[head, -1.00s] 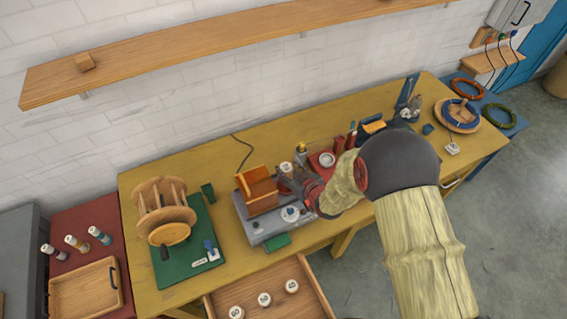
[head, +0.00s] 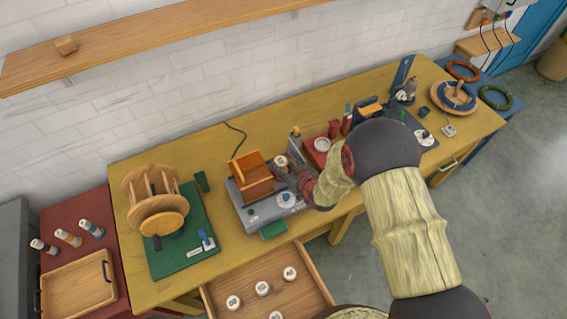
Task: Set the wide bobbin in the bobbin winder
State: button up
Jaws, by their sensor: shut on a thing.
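My gripper (head: 284,169) is at the housing's right side, above the grey base. It is shut on a small bobbin with a white, marked top (head: 281,160), which looks upright. The fingers hide the bobbin's lower part. I cannot tell whether it touches the winder, nor read its mark. Several similar white-topped bobbins (head: 262,288) stand in the open wooden drawer below the table.
A wooden skein reel (head: 158,213) on a green board stands left of the winder. A wooden shelf (head: 150,45) runs along the wall above. The drawer (head: 325,292) juts out in front.

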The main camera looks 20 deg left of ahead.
jog(key=o, duration=1.1)
jog(key=shift+o, duration=0.3)
jog(key=shift+d, duration=0.1)
jog(key=v, duration=1.1)
jog(key=shift+s+d, duration=0.25)
jog(key=shift+d, duration=0.05)
jog(key=shift+d, duration=0.1)
